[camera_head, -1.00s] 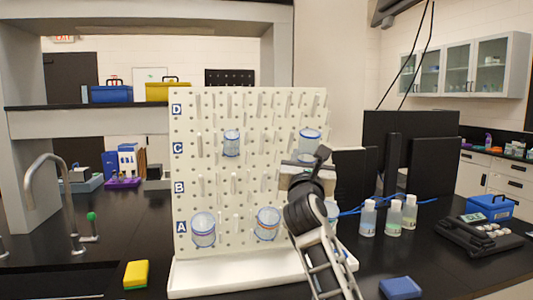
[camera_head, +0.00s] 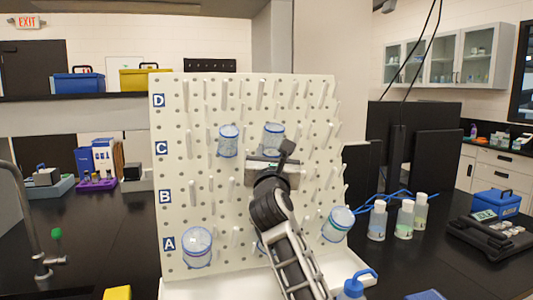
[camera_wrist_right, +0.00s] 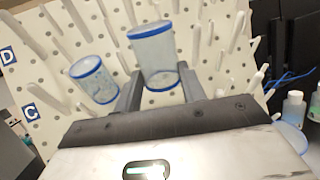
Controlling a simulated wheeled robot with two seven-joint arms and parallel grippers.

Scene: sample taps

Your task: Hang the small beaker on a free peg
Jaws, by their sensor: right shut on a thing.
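My right gripper (camera_head: 273,160) is shut on a clear beaker with blue rims, the small beaker (camera_head: 273,136), in front of the pegboard (camera_head: 205,92) at about row C. The held small beaker (camera_wrist_right: 155,52) stands between the fingers (camera_wrist_right: 160,76) in the right wrist view. I cannot tell whether a peg is inside it. A similar beaker (camera_head: 228,141) hangs just left of it in row C and also shows in the wrist view (camera_wrist_right: 93,82). Bare pegs show above and to the right of the held beaker. My left gripper is not in view.
More beakers hang low on the board, at the left (camera_head: 197,246) and right (camera_head: 338,223); another is mostly hidden behind my right arm. Bottles (camera_head: 404,220), a blue box (camera_head: 496,203) and dark monitors (camera_head: 400,150) stand at the right. A tap (camera_head: 28,215) is at the left.

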